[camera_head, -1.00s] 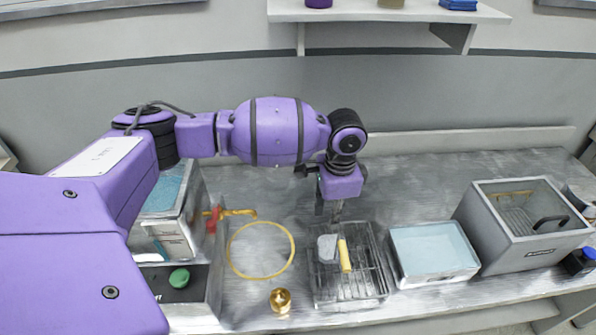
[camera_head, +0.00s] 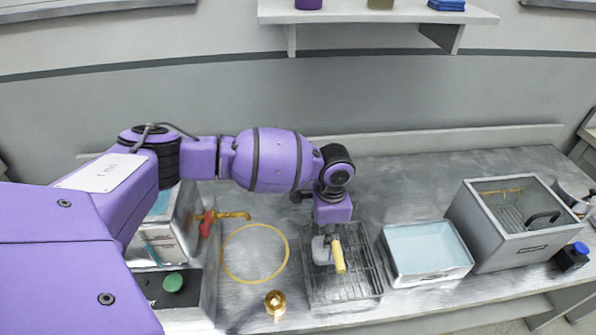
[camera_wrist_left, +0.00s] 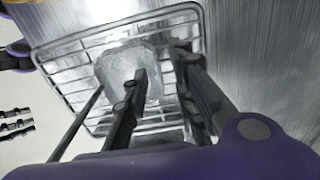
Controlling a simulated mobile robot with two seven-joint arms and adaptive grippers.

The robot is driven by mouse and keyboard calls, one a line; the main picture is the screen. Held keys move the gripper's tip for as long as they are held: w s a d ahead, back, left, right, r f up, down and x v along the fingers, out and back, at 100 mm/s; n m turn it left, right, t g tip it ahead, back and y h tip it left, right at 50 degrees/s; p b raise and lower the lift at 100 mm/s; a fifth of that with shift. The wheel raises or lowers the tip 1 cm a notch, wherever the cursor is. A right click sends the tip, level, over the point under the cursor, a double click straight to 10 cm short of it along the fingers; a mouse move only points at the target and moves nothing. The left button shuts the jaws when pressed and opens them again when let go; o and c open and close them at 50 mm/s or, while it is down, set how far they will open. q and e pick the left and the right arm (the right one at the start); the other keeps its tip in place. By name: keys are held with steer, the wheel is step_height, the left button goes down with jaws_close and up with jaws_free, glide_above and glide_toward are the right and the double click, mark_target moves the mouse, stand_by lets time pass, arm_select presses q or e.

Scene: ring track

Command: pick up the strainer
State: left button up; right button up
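The strainer lies on a wire rack (camera_head: 343,293). In the head view its yellow handle (camera_head: 338,257) points toward the front, with a grey head (camera_head: 320,251) beside it. My left gripper (camera_head: 328,234) points down right above the strainer, by the back end of the handle. In the left wrist view the fingers (camera_wrist_left: 162,65) are apart, and the strainer's pale, translucent head (camera_wrist_left: 126,76) shows beside and behind one finger. The handle cannot be made out there. Whether a finger touches the strainer I cannot tell. My right gripper is not in view.
A blue-filled tray (camera_head: 427,250) and a grey lidded box (camera_head: 520,223) stand right of the rack. Left are a yellow ring (camera_head: 254,281), a small brass piece (camera_head: 275,302) and a red-handled tap (camera_head: 207,222). Bare counter lies behind the tray.

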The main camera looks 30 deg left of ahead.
arm_select(q)
steer(key=shift+w+r, duration=0.1)
jaws_close()
